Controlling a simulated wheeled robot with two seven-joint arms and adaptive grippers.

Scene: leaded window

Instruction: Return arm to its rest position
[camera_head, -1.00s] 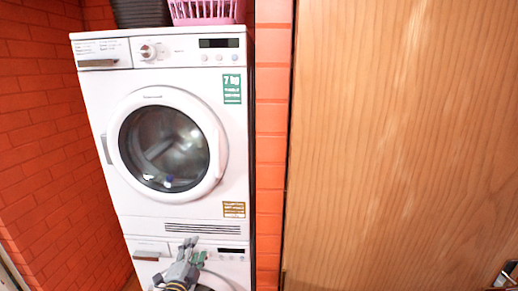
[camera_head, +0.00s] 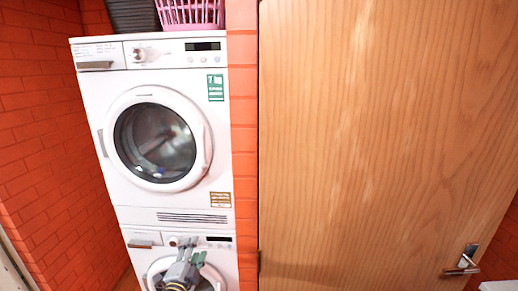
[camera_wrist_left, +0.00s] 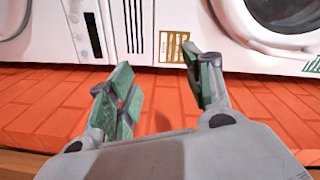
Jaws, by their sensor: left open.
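My left gripper (camera_head: 187,260) shows low in the head view, in front of the lower white machine. In the left wrist view its two green-padded fingers (camera_wrist_left: 160,85) are spread apart with nothing between them. The fingers point toward the fronts of the white machines. My right gripper is in neither view.
A white front-loading machine (camera_head: 200,110) with a shut round door (camera_head: 157,140) stands on a second white machine (camera_head: 140,258). A pink basket (camera_head: 190,14) and a dark container (camera_head: 133,14) sit on top. A wooden door (camera_head: 380,130) with a metal handle (camera_head: 463,262) fills the right. Red brick walls (camera_head: 40,120) flank the machines.

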